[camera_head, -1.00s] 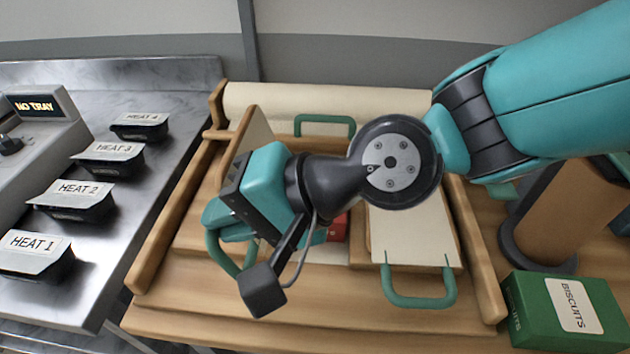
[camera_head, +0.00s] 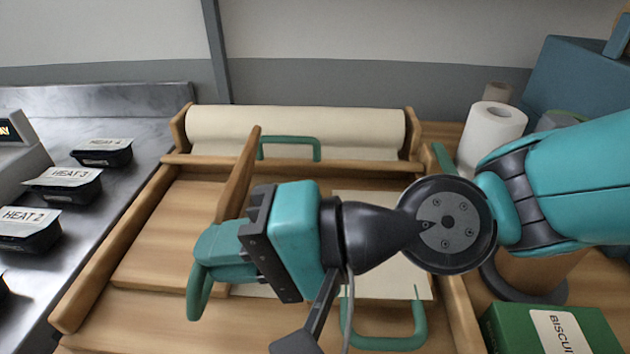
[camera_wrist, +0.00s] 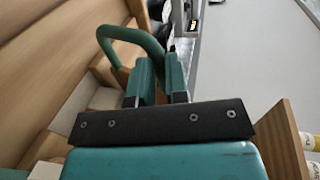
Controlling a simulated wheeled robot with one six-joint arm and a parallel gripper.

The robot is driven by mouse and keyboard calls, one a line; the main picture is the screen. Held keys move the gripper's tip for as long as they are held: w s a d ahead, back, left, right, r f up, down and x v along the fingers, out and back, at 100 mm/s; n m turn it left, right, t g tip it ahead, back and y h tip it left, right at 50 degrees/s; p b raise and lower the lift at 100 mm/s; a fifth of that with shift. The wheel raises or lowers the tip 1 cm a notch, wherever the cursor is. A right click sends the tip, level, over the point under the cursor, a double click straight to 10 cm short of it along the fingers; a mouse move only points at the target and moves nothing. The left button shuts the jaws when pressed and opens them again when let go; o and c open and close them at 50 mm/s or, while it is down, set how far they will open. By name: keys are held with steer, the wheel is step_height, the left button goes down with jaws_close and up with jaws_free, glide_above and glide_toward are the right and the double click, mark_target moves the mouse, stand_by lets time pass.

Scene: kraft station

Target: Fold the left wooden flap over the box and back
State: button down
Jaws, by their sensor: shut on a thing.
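The left wooden flap (camera_head: 238,178) stands steeply up at the left of the folding station, nearly edge-on in the head view, its top leaning slightly right. My gripper (camera_head: 210,258) is shut on its green handle (camera_head: 196,296), low at the near left. In the wrist view, my gripper (camera_wrist: 157,82) has its fingers together at the end of the green handle (camera_wrist: 130,38). The box is hidden behind my gripper and wrist.
The far flap's green handle (camera_head: 290,140) is in front of a paper roll (camera_head: 295,128). Black HEAT trays (camera_head: 62,188) sit on the metal counter at left. A green biscuits box (camera_head: 500,325) and a white roll (camera_head: 492,135) stand at right. The left wooden panel (camera_head: 160,240) is clear.

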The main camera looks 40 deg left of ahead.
steer(key=shift+d+f+h, duration=0.15)
steer(key=shift+f+h, duration=0.15)
steer(key=shift+f, duration=0.5)
steer(key=c, duration=1.1)
jaws_free()
steer(key=shift+s, duration=0.1)
steer(key=shift+r, duration=0.15)
steer(key=shift+r, duration=0.1)
steer(key=v, duration=0.7)
steer(key=shift+d+b, duration=0.15)
steer(key=shift+b, duration=0.2)
